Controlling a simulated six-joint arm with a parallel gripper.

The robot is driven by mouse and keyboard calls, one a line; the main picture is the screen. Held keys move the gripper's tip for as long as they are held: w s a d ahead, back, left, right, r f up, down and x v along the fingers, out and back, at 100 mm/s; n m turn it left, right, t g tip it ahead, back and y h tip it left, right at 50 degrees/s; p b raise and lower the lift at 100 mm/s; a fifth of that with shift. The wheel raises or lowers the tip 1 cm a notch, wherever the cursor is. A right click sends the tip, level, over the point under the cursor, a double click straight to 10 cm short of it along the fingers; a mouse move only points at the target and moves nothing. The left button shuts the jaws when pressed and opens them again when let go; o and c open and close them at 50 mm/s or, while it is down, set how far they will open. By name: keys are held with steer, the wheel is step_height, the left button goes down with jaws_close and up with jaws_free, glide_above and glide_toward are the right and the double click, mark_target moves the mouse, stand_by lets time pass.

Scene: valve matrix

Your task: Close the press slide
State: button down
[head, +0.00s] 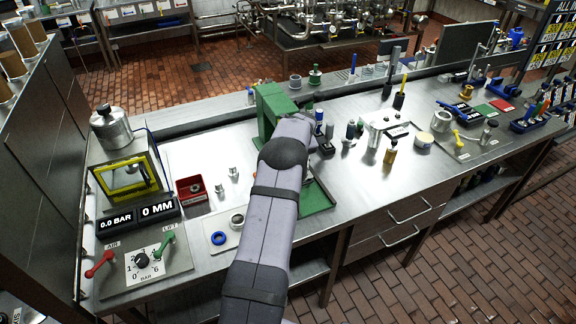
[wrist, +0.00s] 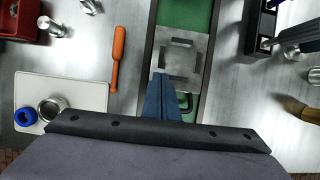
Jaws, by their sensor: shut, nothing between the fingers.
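The green press (head: 272,105) stands mid-bench in the head view, partly behind my arm. Its slide bed (head: 318,197) shows as a green strip to the right of my arm. In the wrist view the green slide track (wrist: 187,15) runs up the picture between dark rails, with a grey metal plate (wrist: 183,55) marked by dark slots across it.
An orange-handled tool (wrist: 118,50) lies left of the track. A white tray (wrist: 85,92) with a blue ring and metal ring is at lower left. A red box (head: 190,188) and small metal parts stand left of the press. A black block (wrist: 260,25) stands right of the track.

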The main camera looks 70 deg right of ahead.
steer(key=shift+p+v, duration=1.4)
steer(key=shift+v, duration=1.2)
